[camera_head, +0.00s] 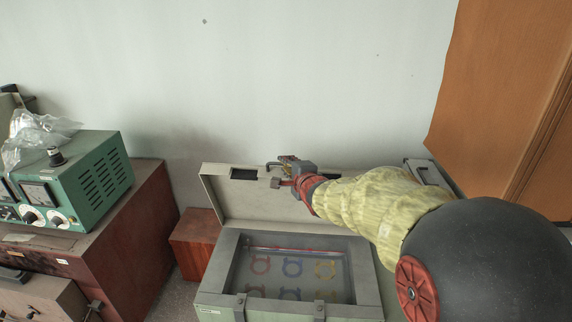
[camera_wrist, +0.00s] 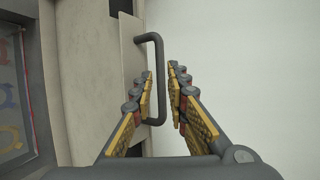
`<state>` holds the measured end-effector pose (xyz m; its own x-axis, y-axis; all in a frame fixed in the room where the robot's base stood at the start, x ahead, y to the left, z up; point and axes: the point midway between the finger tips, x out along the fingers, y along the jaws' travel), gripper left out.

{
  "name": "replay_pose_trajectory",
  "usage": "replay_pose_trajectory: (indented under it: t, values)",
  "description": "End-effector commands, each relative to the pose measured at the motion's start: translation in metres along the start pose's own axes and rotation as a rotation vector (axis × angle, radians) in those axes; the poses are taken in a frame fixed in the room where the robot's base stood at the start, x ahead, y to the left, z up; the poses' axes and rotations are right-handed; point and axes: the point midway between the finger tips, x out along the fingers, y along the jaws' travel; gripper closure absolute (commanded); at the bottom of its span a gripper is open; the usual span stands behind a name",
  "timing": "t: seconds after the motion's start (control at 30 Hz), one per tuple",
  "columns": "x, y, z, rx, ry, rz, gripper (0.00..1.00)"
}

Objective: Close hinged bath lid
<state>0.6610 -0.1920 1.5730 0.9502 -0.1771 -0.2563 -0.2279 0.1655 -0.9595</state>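The bath is a grey-green box (camera_head: 218,268) on the floor of the scene, with coloured ring shapes inside its basin. Its pale lid (camera_head: 250,205) stands open, raised at the back edge; it also fills much of the left part of the wrist view (camera_wrist: 90,60). A dark U-shaped handle (camera_wrist: 160,55) sticks out from the lid's edge. My gripper (camera_head: 284,172) is at the lid's upper edge. In the wrist view its fingers (camera_wrist: 161,72) are apart on either side of the handle's bar, with gaps visible. My arm covers the lid's right part.
A green instrument box (camera_head: 95,185) with a plastic bag stands on a red-brown cabinet (camera_head: 140,225) at left. A smaller red-brown block (camera_head: 192,240) is beside the bath. A pale wall (camera_head: 300,70) is behind, an orange-brown panel (camera_head: 500,100) at right.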

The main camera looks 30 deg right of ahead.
Motion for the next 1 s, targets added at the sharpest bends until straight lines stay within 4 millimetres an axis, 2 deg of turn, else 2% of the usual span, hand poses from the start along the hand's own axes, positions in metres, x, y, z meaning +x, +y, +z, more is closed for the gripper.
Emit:
replay_pose_trajectory:
  t: [0.13,0.4,0.7,1.0]
  values:
    - [0.0082,0.0002,0.0001,0.000,0.000,0.000,0.84]
    - [0.0091,0.0000,-0.0001,0.000,0.000,0.000,0.84]
    - [0.0089,0.0001,-0.0002,0.000,0.001,0.000,1.00]
    - [0.0089,0.0001,-0.0002,-0.001,0.001,0.000,1.00]
